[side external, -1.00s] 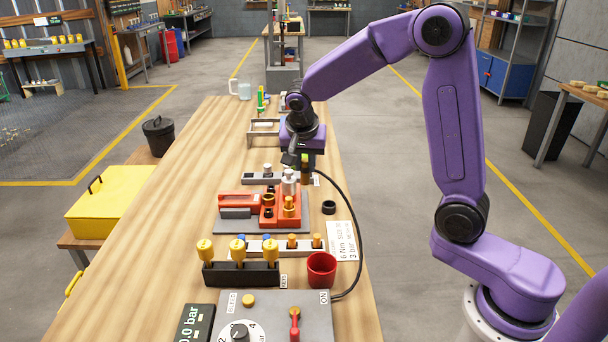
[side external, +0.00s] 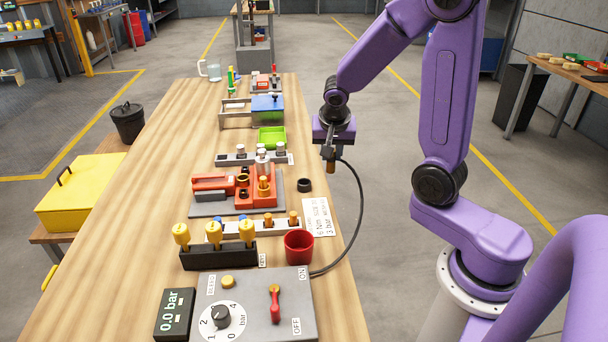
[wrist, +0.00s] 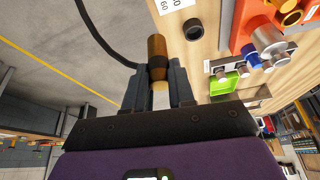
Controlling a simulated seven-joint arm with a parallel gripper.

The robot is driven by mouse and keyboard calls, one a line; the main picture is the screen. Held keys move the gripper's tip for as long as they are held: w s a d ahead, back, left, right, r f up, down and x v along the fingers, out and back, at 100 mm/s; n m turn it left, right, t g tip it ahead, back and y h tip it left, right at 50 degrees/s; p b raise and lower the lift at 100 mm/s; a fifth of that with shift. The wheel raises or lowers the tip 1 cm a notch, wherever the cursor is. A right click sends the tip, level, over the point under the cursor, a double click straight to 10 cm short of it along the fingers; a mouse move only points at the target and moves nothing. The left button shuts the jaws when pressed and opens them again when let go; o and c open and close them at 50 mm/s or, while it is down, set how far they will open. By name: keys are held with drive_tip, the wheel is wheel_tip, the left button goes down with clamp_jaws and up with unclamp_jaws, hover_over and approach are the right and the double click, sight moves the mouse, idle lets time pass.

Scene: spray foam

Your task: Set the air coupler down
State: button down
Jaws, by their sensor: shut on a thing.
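My gripper (side external: 331,157) is shut on the brass-coloured air coupler (side external: 331,167), which hangs below the fingers near the right edge of the wooden bench. In the wrist view the coupler (wrist: 157,48) sits between the two dark fingers of my gripper (wrist: 158,85), with a dark band around it. A black hose (side external: 357,215) runs from the coupler down to the control panel (side external: 262,305) at the front. I cannot tell how high the coupler is above the bench top.
A black ring (side external: 304,185) and a white label card (side external: 318,217) lie on the bench near the coupler. The red cup (side external: 299,246), orange fixture (side external: 262,187) and green tray (side external: 272,137) stand close by. The bench's right edge is near.

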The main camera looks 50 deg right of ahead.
drive_tip(key=w+f, duration=0.3)
drive_tip(key=w+d+f, duration=0.1)
drive_tip(key=w+f, duration=0.1)
drive_tip(key=w, duration=0.2)
drive_tip(key=w+d+f, duration=0.1)
drive_tip(key=w+f, duration=0.2)
drive_tip(key=shift+w+d+f, duration=0.25)
drive_tip(key=shift+f, duration=0.05)
drive_tip(key=shift+w+f, duration=0.1)
drive_tip(key=shift+f, duration=1.45)
drive_tip(key=shift+f, duration=0.15)
drive_tip(key=c, duration=1)
unclamp_jaws()
drive_tip(key=shift+o, duration=0.2)
